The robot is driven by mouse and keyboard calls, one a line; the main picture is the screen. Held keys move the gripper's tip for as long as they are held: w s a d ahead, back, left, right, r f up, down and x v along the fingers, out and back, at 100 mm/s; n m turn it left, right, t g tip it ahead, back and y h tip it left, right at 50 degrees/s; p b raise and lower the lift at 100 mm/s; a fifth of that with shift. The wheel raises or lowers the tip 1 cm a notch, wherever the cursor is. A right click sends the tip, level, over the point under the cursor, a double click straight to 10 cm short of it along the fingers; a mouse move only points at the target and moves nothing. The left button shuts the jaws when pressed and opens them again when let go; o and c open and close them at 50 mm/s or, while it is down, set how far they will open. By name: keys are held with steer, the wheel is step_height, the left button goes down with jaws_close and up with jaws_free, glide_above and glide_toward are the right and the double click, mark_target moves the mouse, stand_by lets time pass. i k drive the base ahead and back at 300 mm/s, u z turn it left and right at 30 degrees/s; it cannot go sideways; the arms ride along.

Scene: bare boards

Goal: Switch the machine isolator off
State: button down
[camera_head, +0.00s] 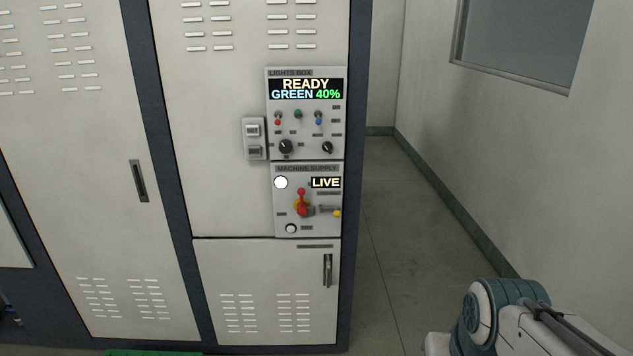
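The machine supply panel (283,225) is fixed low on the right side of the cabinet front. Its display (326,183) reads LIVE, and a round white lamp (281,183) is lit beside it. A round white button (291,229) sits below. My arm shows at the lower right, well apart from the panel; my gripper is out of view.
Above is the lights box (306,131), with READY, GREEN 40% on its display and several switches and knobs. A two-button switch box (254,139) is to its left. A cabinet door handle (327,271) is below. Clear floor (400,235) lies right of the cabinet, bounded by a wall (500,150).

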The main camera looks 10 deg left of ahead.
mark_target(303, 210)
steer(key=u, duration=0.2)
steer(key=i, duration=1.25)
steer(key=u, duration=0.2)
